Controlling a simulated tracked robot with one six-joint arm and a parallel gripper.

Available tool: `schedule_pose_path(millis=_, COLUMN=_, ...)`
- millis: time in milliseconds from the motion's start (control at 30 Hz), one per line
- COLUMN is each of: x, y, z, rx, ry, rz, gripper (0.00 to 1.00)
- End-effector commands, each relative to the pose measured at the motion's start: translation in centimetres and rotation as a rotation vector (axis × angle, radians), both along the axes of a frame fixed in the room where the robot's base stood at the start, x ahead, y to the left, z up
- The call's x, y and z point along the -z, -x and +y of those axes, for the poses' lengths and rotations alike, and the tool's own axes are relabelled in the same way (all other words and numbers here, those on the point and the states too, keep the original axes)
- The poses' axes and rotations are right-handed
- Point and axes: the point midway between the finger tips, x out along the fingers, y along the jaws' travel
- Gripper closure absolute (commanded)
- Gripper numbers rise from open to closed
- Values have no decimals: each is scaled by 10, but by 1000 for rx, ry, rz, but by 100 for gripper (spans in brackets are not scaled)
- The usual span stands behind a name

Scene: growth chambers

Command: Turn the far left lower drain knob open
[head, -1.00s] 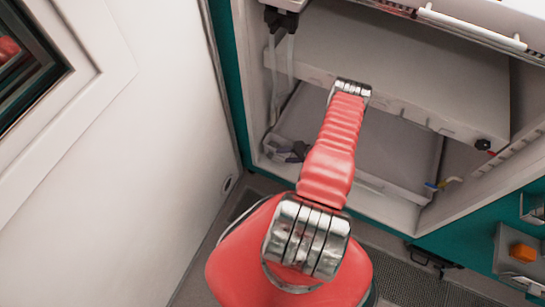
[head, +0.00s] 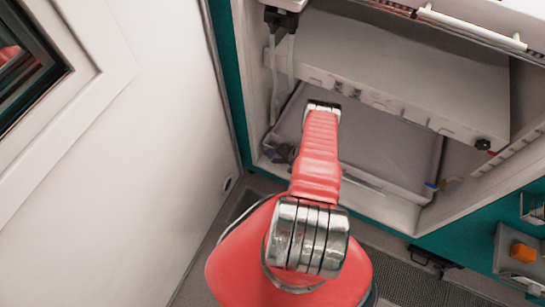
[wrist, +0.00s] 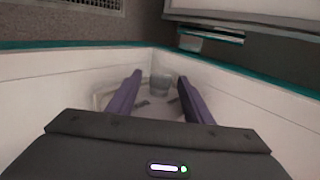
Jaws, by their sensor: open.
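My gripper (wrist: 159,82) shows in the wrist view as two purple fingers, open and apart, with nothing held between them. Past the fingertips, in a pale corner of the chamber, is a small greyish, cup-like part (wrist: 160,86), with small dark pieces near it. I cannot tell for sure whether this is the drain knob. In the head view, dark grey fittings (head: 284,152) sit at the lower left corner of the open chamber, below the tubes. No knob is clear there. The fingers are hidden in the head view; only my red arm shows, reaching into the chamber.
An upper shelf (head: 400,70) overhangs the lower tray (head: 390,150). A black knob (head: 483,144) is at the shelf's right end. Clear tubes (head: 281,85) run down the left side. A white wall (head: 130,170) stands close on the left.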

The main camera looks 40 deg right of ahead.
Motion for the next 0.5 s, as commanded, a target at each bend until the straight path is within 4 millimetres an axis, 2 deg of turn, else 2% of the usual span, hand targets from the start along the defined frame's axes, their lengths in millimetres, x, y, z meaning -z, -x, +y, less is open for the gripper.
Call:
schedule_pose_path(millis=133, x=0, y=0, z=0, rx=0, ry=0, rz=0, gripper=54)
schedule_pose_path(millis=500, x=0, y=0, z=0, rx=0, ry=0, rz=0, gripper=80)
